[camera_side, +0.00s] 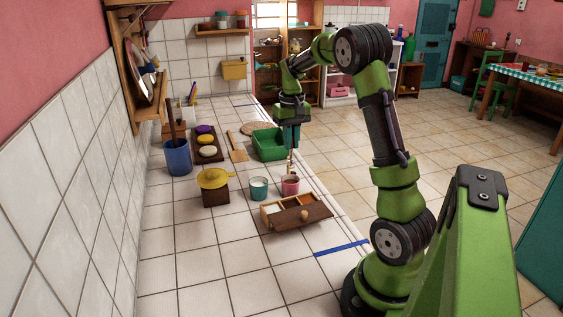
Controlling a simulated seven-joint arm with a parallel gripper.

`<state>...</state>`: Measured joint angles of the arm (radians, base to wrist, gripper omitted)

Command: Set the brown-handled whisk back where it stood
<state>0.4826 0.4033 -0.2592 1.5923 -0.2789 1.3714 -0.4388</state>
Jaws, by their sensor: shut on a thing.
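My gripper (290,149) points straight down over the counter and is shut on the upper part of a thin upright whisk (291,164). The whisk is small in the picture; its brownish handle shows just below the fingers. Its lower end meets the mouth of a pink cup (290,187). I cannot tell whether the end is inside the cup or just behind or above it. A teal cup (258,190) with a pale top stands just left of the pink cup.
A wooden divided box (308,219) lies in front of the cups. A green bin (269,154) stands behind. A yellow-topped brown box (215,196), a blue pot (178,160) with a dark upright item, and a dark tray (219,157) are left.

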